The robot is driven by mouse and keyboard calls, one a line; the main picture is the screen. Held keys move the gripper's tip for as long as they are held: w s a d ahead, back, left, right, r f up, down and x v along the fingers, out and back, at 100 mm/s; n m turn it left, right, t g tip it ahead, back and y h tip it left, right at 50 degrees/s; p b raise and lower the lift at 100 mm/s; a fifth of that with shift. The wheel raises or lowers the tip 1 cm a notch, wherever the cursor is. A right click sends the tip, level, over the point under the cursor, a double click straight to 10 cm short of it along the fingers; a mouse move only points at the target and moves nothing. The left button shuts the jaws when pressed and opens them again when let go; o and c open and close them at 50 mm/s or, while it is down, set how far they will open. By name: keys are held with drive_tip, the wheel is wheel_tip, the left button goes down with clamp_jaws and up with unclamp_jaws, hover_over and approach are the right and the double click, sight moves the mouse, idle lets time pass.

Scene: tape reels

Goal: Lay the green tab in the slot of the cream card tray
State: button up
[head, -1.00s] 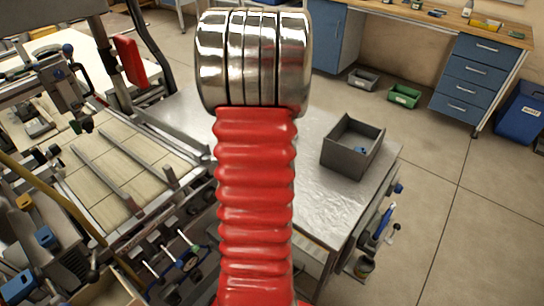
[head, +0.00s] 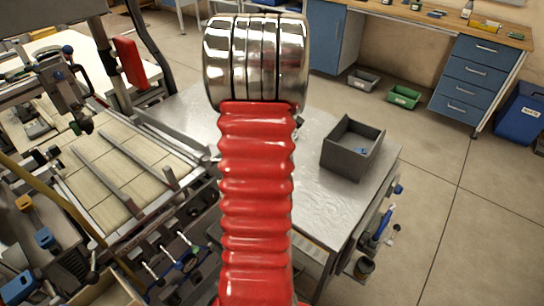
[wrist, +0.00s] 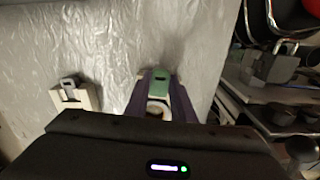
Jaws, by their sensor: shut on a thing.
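In the wrist view, my gripper (wrist: 160,100) has two purple fingers, shut on the green tab (wrist: 161,77). The tab has a small dark mark and sticks out past the fingertips. Pale cream edges show beside and between the fingers; I cannot tell whether they belong to something under the tab. A small cream block (wrist: 84,98) with a grey piece in its upper part lies on the metal table to the left, apart from my gripper. I cannot tell which cream part is the card tray. In the head view, my red arm hides the gripper, the tab and the tray.
The metal table (head: 318,205) bears an open grey bin (head: 352,160) with a small blue thing inside, at its right side. A machine bed with rails (head: 110,170) stands to the left. In the wrist view, dark equipment (wrist: 270,70) lies past the table's right edge.

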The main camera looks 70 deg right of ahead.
drive_tip(key=shift+f, duration=0.6)
drive_tip(key=o, duration=1)
drive_tip(key=shift+c, duration=0.2)
wheel_tip(320, 180, up, 13)
drive_tip(key=shift+r, duration=0.15)
idle(0.4)
drive_tip(key=w+a+r+n+t+h, duration=0.1)
drive_tip(key=w+a+r, duration=0.2)
drive_tip(key=w+a, duration=0.65)
drive_tip(key=w+a+r+n+t+h, duration=0.1)
drive_tip(key=w+a+r, duration=0.4)
drive_tip(key=a, duration=0.8)
drive_tip(key=a+t, duration=0.1)
drive_tip(key=a, duration=0.8)
drive_tip(key=s+a+f+n+t+y, duration=0.1)
drive_tip(key=a, duration=0.8)
drive_tip(key=s+a+f+n+t+y, duration=0.1)
drive_tip(key=a, duration=0.8)
drive_tip(key=shift+s+t, duration=0.1)
drive_tip(key=shift+t, duration=0.2)
